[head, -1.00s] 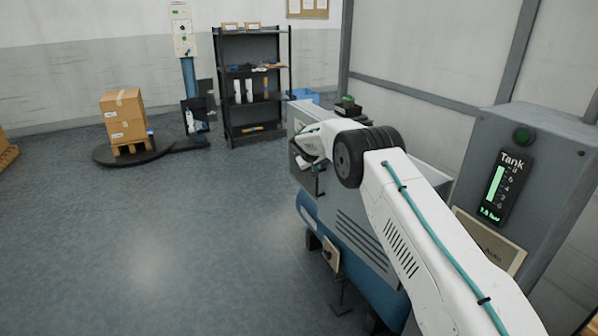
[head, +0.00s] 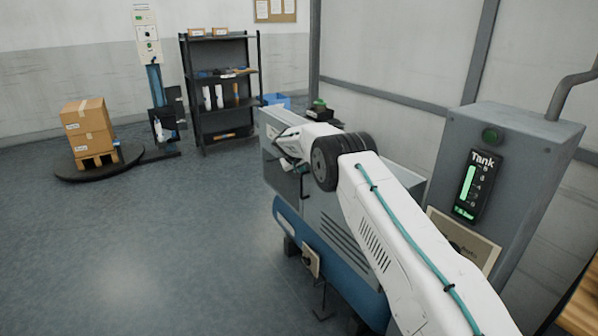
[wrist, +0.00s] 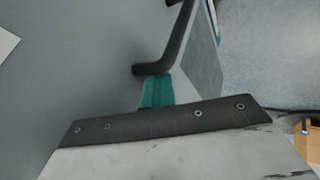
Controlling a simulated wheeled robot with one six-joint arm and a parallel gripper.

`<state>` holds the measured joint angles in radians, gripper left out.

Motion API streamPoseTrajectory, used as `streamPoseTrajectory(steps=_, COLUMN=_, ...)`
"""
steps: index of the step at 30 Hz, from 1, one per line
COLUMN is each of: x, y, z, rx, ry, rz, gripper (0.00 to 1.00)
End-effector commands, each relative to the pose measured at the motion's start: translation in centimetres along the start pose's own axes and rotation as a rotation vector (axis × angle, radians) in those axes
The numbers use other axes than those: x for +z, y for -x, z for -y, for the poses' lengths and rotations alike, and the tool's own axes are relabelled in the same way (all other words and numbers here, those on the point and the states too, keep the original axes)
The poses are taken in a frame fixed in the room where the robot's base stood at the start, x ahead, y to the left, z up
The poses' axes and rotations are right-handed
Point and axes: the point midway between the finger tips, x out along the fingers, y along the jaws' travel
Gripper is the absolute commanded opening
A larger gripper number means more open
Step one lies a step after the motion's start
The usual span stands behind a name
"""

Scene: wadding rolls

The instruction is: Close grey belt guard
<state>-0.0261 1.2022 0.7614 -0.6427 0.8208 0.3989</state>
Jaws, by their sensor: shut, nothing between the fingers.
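The grey belt guard (head: 283,178) is on the grey housing above the blue tank, at the centre of the head view. My arm partly covers it, and I cannot tell how far open it stands. A dark bent handle (wrist: 178,45) stands out from a grey panel in the wrist view. My gripper (wrist: 158,92) is shut and empty, with its teal fingertips close to the handle's lower end. I cannot tell whether they touch. In the head view my gripper (head: 291,166) is small, in front of the guard.
A grey cabinet (head: 535,150) with a tank gauge stands at the right. A dark shelf (head: 222,90) and cartons (head: 87,128) on a round turntable (head: 128,160) are at the back left. The floor (head: 130,245) at left is clear.

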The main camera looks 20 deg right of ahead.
Motion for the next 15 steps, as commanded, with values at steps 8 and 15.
streamPoseTrajectory(steps=8, x=-0.1, y=2.0, z=2.3, rx=0.004, ry=-0.003, rz=-0.008, gripper=0.0)
streamPoseTrajectory(steps=15, x=0.4, y=7.3, z=2.7, rx=0.002, ry=-0.002, rz=-0.006, gripper=0.0)
